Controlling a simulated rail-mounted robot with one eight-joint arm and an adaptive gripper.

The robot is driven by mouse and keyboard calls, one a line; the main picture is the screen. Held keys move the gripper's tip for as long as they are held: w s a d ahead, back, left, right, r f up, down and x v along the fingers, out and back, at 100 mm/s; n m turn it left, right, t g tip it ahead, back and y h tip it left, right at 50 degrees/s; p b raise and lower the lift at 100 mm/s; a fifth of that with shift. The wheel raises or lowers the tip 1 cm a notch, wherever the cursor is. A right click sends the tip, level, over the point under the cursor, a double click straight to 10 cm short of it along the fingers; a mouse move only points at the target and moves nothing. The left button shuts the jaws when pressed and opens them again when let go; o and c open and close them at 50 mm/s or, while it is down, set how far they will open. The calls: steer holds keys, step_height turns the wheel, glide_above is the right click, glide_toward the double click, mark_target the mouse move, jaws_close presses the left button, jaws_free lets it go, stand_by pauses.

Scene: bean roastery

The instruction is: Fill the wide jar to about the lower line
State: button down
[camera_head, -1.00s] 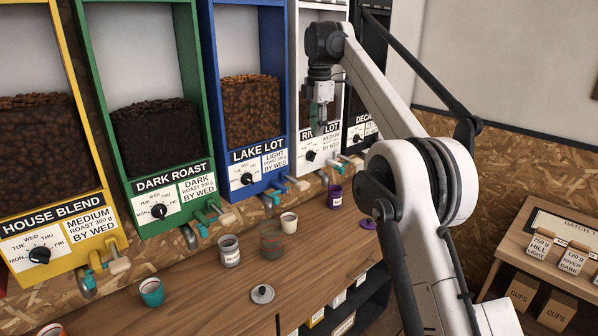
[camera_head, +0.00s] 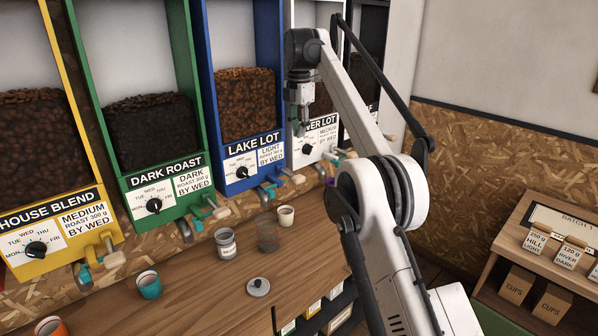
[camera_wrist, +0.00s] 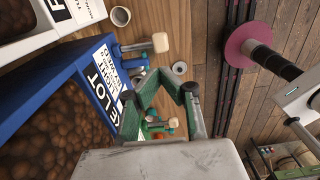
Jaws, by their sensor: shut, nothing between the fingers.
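A clear glass jar (camera_head: 268,240) stands on the wooden counter below the LAKE LOT bin (camera_head: 246,110). A grey jar with a white label (camera_head: 225,243) stands left of it. I cannot tell for sure which is the wide jar, and no lines can be made out. My gripper (camera_head: 301,122) is shut and empty, raised in front of the bins between LAKE LOT and RIVER LOT, well above the counter. In the wrist view my gripper (camera_wrist: 165,82) shows beside the blue LAKE LOT bin (camera_wrist: 68,100), with spout handles below.
A grey lid (camera_head: 258,287), a cream cup (camera_head: 286,216), a teal cup (camera_head: 149,285) and an orange cup (camera_head: 51,327) are on the counter. Bin spouts with handles (camera_head: 205,215) jut over its back edge. A shelf with boxes (camera_head: 516,285) stands at the right.

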mark_target(300, 176)
step_height(300, 176, down, 14)
steer(key=shift+r, duration=0.25)
stand_by(0.5)
steer(key=shift+d, duration=0.15)
